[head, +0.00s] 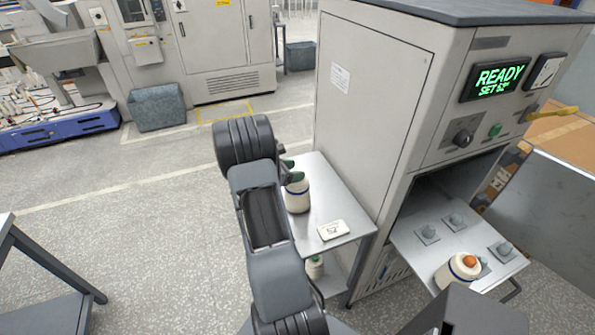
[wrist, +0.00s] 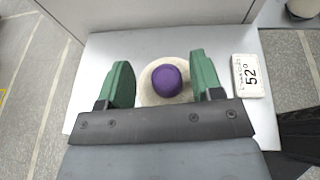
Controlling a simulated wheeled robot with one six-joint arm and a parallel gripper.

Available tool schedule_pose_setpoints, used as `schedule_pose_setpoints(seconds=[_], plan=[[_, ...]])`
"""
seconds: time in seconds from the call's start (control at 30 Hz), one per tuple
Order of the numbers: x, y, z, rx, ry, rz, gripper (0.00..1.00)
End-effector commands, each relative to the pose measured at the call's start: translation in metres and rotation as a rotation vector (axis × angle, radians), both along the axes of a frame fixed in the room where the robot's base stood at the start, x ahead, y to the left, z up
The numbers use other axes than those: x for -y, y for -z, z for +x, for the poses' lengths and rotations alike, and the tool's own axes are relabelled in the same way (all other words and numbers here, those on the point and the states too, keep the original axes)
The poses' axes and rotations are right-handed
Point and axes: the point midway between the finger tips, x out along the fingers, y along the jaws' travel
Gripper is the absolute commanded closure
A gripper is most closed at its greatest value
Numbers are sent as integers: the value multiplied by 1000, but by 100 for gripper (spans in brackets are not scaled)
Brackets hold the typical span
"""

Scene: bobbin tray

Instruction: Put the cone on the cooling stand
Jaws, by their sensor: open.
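My gripper (head: 290,172) is open above the stand. Its green fingers, in the wrist view (wrist: 163,82), lie on either side of the cone, close to it. Whether they touch it is unclear. The cone's top is partly hidden by the gripper in the head view.
A card reading 52° (head: 333,230) lies on the stand, right of the cone. Another cone (head: 315,266) sits on the lower shelf. The oven (head: 375,90) reads READY; its pulled-out tray (head: 440,243) has several pegs and an orange-topped cone (head: 458,270). A dark table frame (head: 50,275) stands at left.

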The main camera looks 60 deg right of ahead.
Motion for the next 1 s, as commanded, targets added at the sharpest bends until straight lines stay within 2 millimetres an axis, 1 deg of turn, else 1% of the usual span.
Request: schedule_pose_setpoints(seconds=[0.1,0.3,0.5,0.6,0.87,0.97,1.0], plan=[[-20,-5,12,2,-6,-1,40],[-51,-17,30,2,-4,-1,40],[-75,-26,43,1,-2,0,40],[-82,-29,47,-1,-2,-1,40],[-91,-35,50,21,3,4,40],[-105,-43,48,99,23,21,40],[-114,-48,47,153,37,35,40]])
